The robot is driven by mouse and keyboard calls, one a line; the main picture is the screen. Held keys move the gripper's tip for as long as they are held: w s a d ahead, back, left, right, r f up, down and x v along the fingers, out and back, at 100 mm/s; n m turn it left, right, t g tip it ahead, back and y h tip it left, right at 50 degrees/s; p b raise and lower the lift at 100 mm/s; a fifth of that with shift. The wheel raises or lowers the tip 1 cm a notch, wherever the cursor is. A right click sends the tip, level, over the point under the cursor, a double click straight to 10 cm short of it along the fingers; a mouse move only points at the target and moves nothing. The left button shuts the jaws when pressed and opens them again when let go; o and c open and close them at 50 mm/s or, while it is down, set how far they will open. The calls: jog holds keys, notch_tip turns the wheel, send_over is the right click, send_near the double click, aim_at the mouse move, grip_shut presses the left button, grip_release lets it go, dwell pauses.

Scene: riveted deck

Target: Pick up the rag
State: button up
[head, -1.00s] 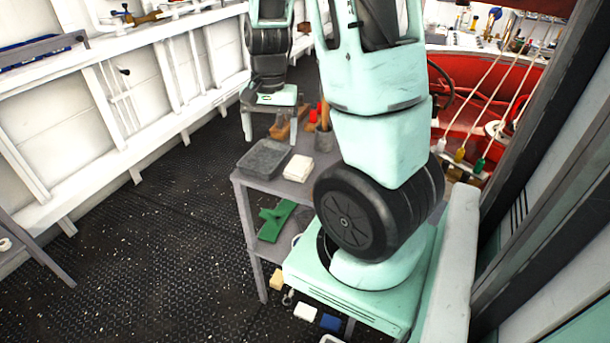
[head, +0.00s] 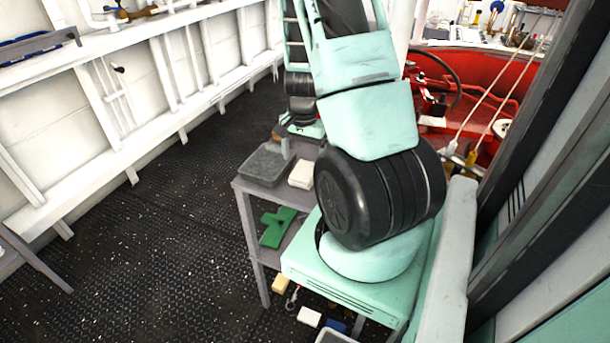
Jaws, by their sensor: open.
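A folded off-white cloth-like pad (head: 301,174), which may be the rag, lies on the grey table top beside a grey tray. A green T-shaped piece (head: 277,227) lies on the shelf below; I cannot tell for certain which of the two is the rag. My gripper (head: 302,146) is low over the far part of the table top, beyond the pad and apart from it. It is open, and nothing shows between its fingers. My arm hides its right side and the right part of the table.
The grey tray (head: 265,164) stands at the left corner of the grey table (head: 240,186). A yellow block (head: 280,284) and a white block (head: 309,316) lie lower down. A white wall (head: 75,130) runs along the left. The dark deck (head: 150,240) between is clear.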

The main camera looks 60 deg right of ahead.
aim_at(305, 170)
jog(key=shift+s+d+f, duration=0.1)
jog(key=shift+s+f, duration=0.05)
jog(key=shift+f, duration=2.5)
jog(key=c, duration=1.1)
